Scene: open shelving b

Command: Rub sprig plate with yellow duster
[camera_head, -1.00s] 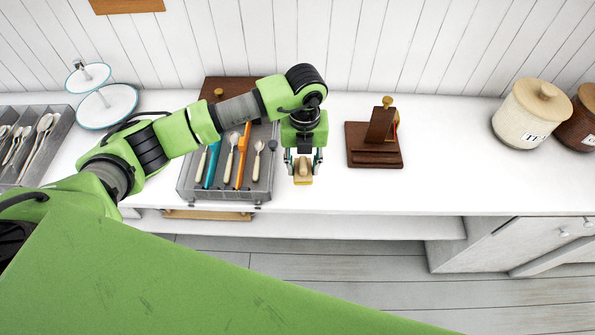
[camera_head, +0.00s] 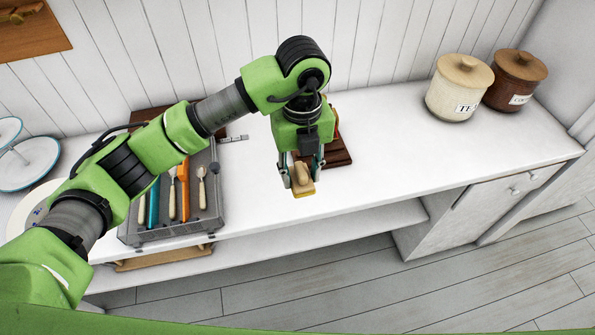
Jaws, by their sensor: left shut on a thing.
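My left gripper (camera_head: 301,178) is shut on the yellow duster (camera_head: 303,188), a small yellow pad with a wooden-looking grip. It holds the duster above the white counter near its front edge; the exact gap is hard to tell. A white plate (camera_head: 22,213) with small blue marks lies at the far left, partly hidden behind my left arm. It may be the sprig plate; its pattern is too small to read. The duster is well to the right of it. My right gripper is out of view.
A grey cutlery tray (camera_head: 215,207) stands between plate and duster, partly under my arm. A dark wooden stand (camera_head: 338,155) is just behind my gripper. A tiered stand (camera_head: 28,163) is at left. Two canisters (camera_head: 459,88) (camera_head: 515,80) stand at right. The counter's right half is mostly clear.

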